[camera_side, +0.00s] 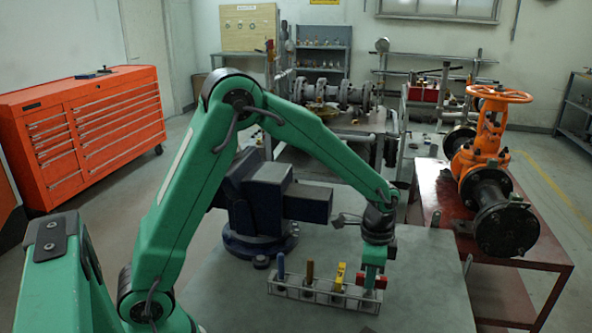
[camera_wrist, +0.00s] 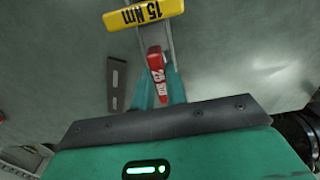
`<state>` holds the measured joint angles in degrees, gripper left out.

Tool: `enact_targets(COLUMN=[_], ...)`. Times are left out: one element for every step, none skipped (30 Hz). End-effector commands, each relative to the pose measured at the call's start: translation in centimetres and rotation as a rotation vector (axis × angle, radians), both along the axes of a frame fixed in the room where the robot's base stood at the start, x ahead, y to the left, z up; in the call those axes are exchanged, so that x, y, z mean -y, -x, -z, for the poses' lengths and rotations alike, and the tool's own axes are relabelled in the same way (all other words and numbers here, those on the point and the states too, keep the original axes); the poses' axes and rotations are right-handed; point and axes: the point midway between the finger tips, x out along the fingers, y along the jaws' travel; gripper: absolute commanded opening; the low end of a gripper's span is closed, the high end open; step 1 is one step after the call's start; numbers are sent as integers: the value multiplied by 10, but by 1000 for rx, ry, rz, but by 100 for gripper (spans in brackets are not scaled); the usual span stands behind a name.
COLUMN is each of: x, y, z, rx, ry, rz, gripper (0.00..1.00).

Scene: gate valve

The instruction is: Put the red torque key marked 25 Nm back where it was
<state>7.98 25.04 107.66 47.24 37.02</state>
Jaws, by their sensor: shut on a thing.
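A blue-handled key (camera_side: 281,265) and a brown-handled key (camera_side: 309,271) stand further left in the rack. A dark blue vise (camera_side: 265,205) is behind the rack. An orange gate valve (camera_side: 490,160) stands on a red table at right. The bench front is clear.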

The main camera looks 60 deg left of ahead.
Motion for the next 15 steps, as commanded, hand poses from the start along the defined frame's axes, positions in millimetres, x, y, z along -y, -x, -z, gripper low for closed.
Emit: enact_targets(x=[0,0,0,0,0,0,0,0,0,0,0,0,0,0,0], y=[0,0,0,0,0,0,0,0,0,0,0,0,0,0,0], z=[-1,-1,0,0,1,2,3,3,2,2,2,2,2,2,2], rx=[1,1,1,1,1,1,1,1,1,1,1,1,1,1,1], ry=[0,0,1,1,1,1,0,0,0,0,1,1,1,1,1], rz=[0,0,0,0,0,0,0,0,0,0,0,0,0,0,0], gripper=[0,0,0,0,0,0,0,18,26,32,36,36,36,36,36])
